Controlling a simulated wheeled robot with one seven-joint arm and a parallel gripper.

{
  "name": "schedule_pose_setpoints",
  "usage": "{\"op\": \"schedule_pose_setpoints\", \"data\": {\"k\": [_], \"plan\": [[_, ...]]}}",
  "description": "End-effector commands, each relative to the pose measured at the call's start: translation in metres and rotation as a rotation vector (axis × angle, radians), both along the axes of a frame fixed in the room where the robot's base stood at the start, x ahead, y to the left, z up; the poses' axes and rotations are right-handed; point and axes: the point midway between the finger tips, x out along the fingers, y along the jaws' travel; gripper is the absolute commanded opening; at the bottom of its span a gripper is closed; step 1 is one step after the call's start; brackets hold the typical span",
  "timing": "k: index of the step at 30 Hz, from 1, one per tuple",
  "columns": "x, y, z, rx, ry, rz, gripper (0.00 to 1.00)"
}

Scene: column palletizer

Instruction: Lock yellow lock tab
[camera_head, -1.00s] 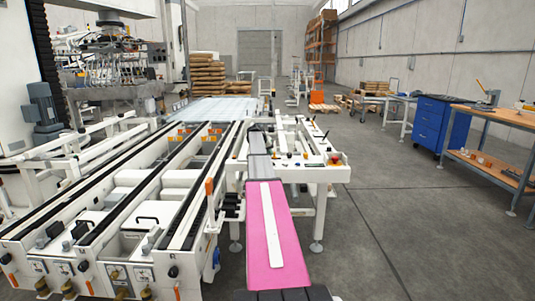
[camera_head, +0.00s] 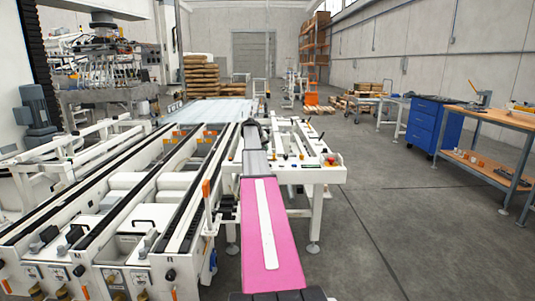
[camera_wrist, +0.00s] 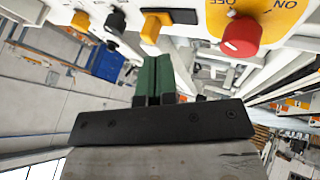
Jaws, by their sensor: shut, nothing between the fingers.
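My gripper (camera_wrist: 153,80) shows in the wrist view as two green fingers pressed together, empty, below the underside of a white machine panel. A yellow tab (camera_wrist: 153,28) sits on the panel edge just above the fingertips in the picture, and a gap shows between them. A second yellow tab (camera_wrist: 80,20) sits further left, with a black knob (camera_wrist: 115,20) between the two. The pictures do not show which one is the lock tab, nor its lock state. In the head view the tabs are too small to make out, and my arm hides the fingertips.
A red knob (camera_wrist: 242,36) on a yellow ON/OFF plate (camera_wrist: 275,12) lies right of the fingers. In the head view, the white conveyor machine (camera_head: 120,230) fills the left. Open floor (camera_head: 400,220) lies right, before the blue cabinet (camera_head: 432,125) and workbench (camera_head: 490,115).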

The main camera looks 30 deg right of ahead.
Motion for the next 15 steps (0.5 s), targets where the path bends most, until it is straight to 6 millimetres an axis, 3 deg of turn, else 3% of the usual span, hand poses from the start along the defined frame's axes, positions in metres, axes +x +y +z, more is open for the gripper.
{"op": "schedule_pose_setpoints", "data": {"k": [6, 15], "plan": [[-0.004, 0.016, 0.029, 0.0, -0.002, 0.003, 0.0], [-0.005, 0.019, 0.034, 0.001, 0.0, 0.002, 0.0]]}}
